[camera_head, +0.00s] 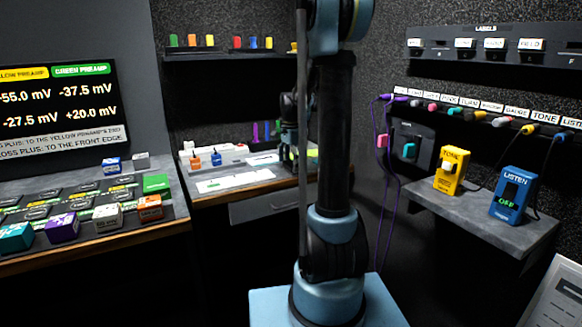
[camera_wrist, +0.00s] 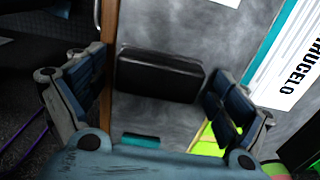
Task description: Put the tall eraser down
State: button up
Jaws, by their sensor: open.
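A black block with rounded edges, which looks like the tall eraser (camera_wrist: 160,74), lies between the fingers of my gripper (camera_wrist: 156,88) in the wrist view. It appears to rest on the grey worktop (camera_wrist: 178,32), close to its wooden edge. The fingers are spread, with a narrow gap visible on each side of the block. In the head view my gripper (camera_head: 288,140) is over the right end of the back bench, partly hidden behind my arm. I cannot make out the block there.
A teal piece (camera_wrist: 145,140) and a bright green item (camera_wrist: 208,143) lie near the fingers. A white printed sheet (camera_wrist: 288,62) is at the right. The back bench also holds a white card (camera_head: 235,180). Purple cables (camera_head: 385,190) hang right of my arm.

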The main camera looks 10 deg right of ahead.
aim_at(291, 163)
notch_tip(291, 163, up, 11)
jog(key=s+n, duration=0.4)
jog(key=s, duration=0.7)
jog(key=s+f+n+t, duration=0.1)
jog(key=s+f+n, duration=0.4)
jog(key=s+f, duration=0.3)
jog(key=s+f+n+t, duration=0.1)
jog(key=s+f+n, duration=0.4)
jog(key=s, duration=1)
notch_tip(291, 163, down, 3)
jog(key=shift+s+f+n, duration=0.1)
jog(key=shift+s+n, duration=0.2)
jog(key=shift+s, duration=0.1)
jog(key=shift+d, duration=0.1)
jog(key=shift+w+f, duration=0.2)
jog(key=shift+w, duration=0.2)
